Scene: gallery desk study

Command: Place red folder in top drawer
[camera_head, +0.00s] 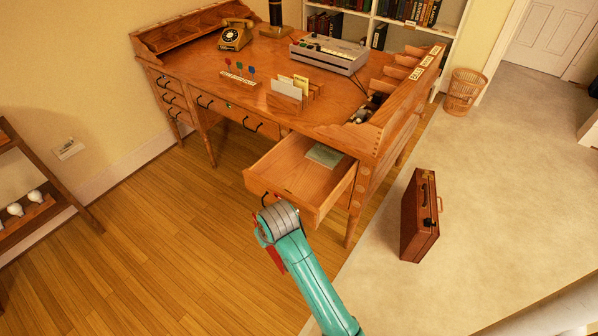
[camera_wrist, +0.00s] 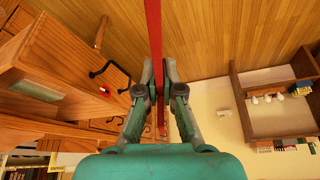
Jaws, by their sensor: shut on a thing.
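The red folder (camera_wrist: 153,30) shows edge-on in the wrist view as a thin upright strip between my fingers. My gripper (camera_wrist: 159,75) is shut on it. In the head view only small parts of the red folder (camera_head: 277,258) show beside my teal arm, and my wrist hides the fingers. The top drawer (camera_head: 295,175) at the desk's right side is pulled open, with a flat pale green item (camera_head: 324,155) in its back part. In the wrist view the drawer (camera_wrist: 62,68) is at the left.
The wooden desk (camera_head: 200,75) holds a telephone (camera_head: 235,35), a grey machine (camera_head: 328,53) and a letter rack (camera_head: 293,92). A brown briefcase (camera_head: 420,215) stands on the carpet at right. A shelf (camera_head: 35,205) stands at left. The wooden floor between is clear.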

